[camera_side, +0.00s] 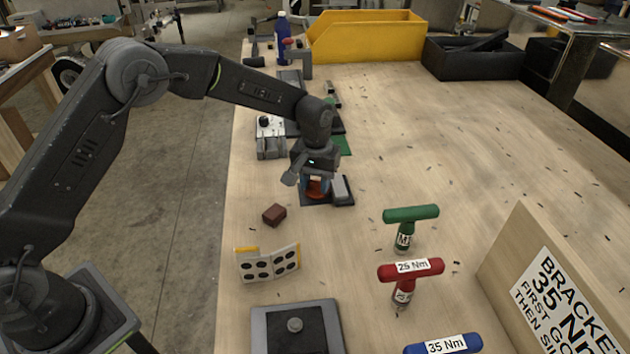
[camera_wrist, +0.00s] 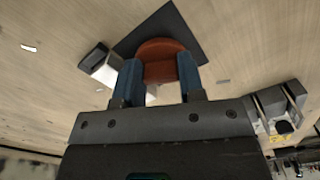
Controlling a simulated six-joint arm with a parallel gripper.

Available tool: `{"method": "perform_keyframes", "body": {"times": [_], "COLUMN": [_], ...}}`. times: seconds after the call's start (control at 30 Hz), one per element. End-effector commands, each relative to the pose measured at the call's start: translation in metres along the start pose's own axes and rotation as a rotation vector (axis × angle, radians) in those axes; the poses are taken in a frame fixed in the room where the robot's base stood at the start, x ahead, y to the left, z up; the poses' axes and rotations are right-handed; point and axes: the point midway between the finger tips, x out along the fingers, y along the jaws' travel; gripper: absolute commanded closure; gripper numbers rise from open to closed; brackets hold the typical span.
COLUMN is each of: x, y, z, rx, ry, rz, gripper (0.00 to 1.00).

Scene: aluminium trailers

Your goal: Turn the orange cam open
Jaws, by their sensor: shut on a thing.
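The orange cam (camera_side: 317,187) sits on a dark base plate (camera_side: 343,203) near the left side of the bench. In the wrist view the cam (camera_wrist: 160,68) looks like a round orange knob, on the dark plate (camera_wrist: 172,24). My gripper (camera_side: 314,186) points down over it. Its two blue fingers (camera_wrist: 160,80) are shut on the cam, one on each side. The fingers and wrist hide part of the cam.
A brown-red block (camera_side: 274,214) and a dotted card (camera_side: 268,263) lie in front of the cam. Green (camera_side: 410,214) and red (camera_side: 410,269) T-handles stand to the right. A metal fixture (camera_side: 270,146) stands behind left. A yellow bin (camera_side: 366,38) is at the back. The bench's right middle is clear.

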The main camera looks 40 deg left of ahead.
Motion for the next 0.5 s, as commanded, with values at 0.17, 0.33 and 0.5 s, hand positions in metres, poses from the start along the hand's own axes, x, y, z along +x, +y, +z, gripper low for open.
{"method": "perform_keyframes", "body": {"times": [0.17, 0.33, 0.5], "x": [-0.0008, -0.0008, -0.0009], "y": [0.0007, 0.0012, 0.0015], "z": [-0.0006, -0.0008, -0.0010], "rx": [-0.157, -0.288, -0.386], "ry": [0.002, 0.002, 0.003], "rz": [0.001, 0.001, 0.001], "gripper": [0.88, 0.88, 0.88]}}
